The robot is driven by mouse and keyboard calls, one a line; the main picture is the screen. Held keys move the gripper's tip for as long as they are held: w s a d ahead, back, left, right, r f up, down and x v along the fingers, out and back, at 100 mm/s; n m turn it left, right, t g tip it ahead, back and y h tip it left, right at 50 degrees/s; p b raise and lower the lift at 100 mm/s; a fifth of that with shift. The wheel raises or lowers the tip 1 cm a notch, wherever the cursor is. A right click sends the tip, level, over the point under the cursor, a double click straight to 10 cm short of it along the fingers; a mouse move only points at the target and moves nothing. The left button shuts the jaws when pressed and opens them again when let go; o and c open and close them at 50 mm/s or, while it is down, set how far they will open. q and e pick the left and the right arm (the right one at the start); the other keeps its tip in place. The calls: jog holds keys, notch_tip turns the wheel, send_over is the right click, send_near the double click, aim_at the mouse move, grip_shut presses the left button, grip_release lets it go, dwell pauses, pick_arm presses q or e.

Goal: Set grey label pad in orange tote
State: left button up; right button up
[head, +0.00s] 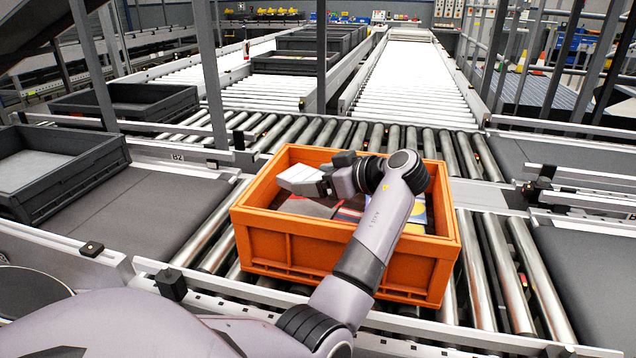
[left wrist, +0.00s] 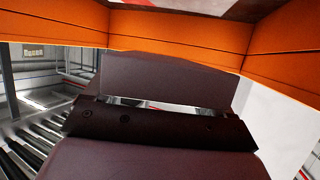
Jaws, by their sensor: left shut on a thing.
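The orange tote (head: 345,258) stands on the roller conveyor in the head view. Its walls also show in the left wrist view (left wrist: 180,29). My left gripper (head: 328,182) reaches over the tote from the front and is inside its outline, near rim height. It is shut on the pale grey label pad (head: 300,180), which is tilted and sticks out to the left, above the tote's contents. A pale surface (left wrist: 268,115) at the right of the left wrist view may be the pad. The fingertips are partly hidden. My right gripper is not in view.
Flat items in red, grey, blue and yellow lie on the tote's floor, partly hidden by my arm. A dark grey tray (head: 62,172) stands at the left, another (head: 125,103) behind it. Dark posts rise at the left. Rollers right of the tote (head: 500,270) are bare.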

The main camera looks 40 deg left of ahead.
pick_arm(q)
jog(key=shift+f, duration=0.35)
jog(key=shift+f+b, duration=0.5)
jog(key=shift+f, duration=0.1)
jog(key=o, duration=1)
jog(key=shift+r, duration=0.1)
